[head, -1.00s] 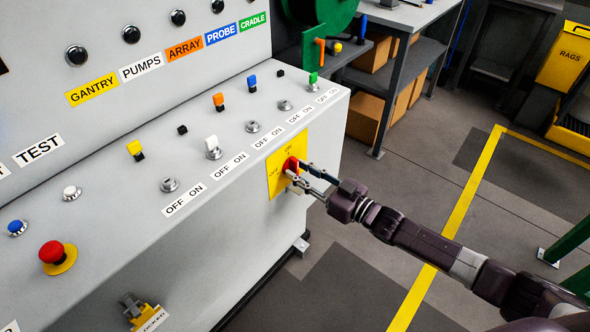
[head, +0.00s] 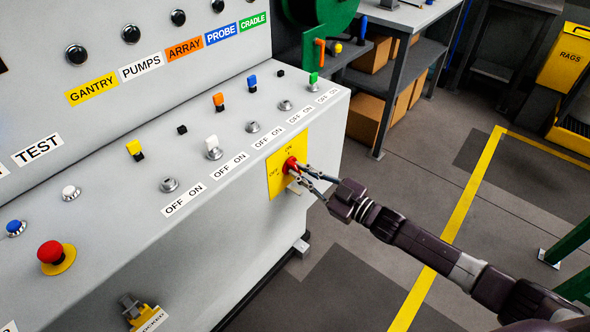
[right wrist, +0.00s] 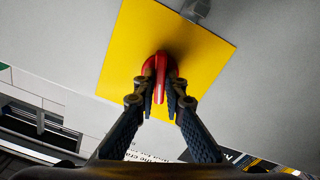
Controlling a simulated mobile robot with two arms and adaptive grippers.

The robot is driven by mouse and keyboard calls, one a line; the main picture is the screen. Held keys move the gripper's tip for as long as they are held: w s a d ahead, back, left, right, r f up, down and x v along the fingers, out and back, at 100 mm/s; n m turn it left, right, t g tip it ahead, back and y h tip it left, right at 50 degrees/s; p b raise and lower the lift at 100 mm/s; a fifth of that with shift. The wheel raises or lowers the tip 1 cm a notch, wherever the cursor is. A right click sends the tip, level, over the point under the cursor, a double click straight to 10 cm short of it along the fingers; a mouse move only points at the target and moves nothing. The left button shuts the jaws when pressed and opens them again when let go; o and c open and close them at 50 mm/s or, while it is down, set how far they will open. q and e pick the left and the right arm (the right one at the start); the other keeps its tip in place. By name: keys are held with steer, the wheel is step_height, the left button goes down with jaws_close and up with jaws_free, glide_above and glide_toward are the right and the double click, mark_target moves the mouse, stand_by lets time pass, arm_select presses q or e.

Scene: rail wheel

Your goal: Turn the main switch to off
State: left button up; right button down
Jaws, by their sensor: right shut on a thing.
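The main switch (head: 290,164) is a red rotary handle on a yellow plate (head: 275,184) on the front face of the grey console. My right gripper (head: 303,173) is at the handle, with one finger on each side of it. In the right wrist view, the red handle (right wrist: 160,78) stands between the two fingertips (right wrist: 160,95), and the gripper is shut on it. The fingers partly cover the handle and the plate's lettering, so the exact switch position is hard to read. My left gripper is not in view.
The console top (head: 225,155) carries toggle switches with OFF/ON labels, a red mushroom button (head: 51,252) and a blue button (head: 16,228). A workbench with boxes (head: 375,100) stands behind. Floor right of the console is clear.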

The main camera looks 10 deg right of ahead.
steer(key=n+b, duration=0.1)
steer(key=n, duration=0.2)
steer(key=shift+f, duration=0.15)
steer(key=shift+n, duration=0.8)
steer(key=n+b, duration=0.1)
steer(key=n, duration=0.1)
steer(key=shift+n, duration=1.3)
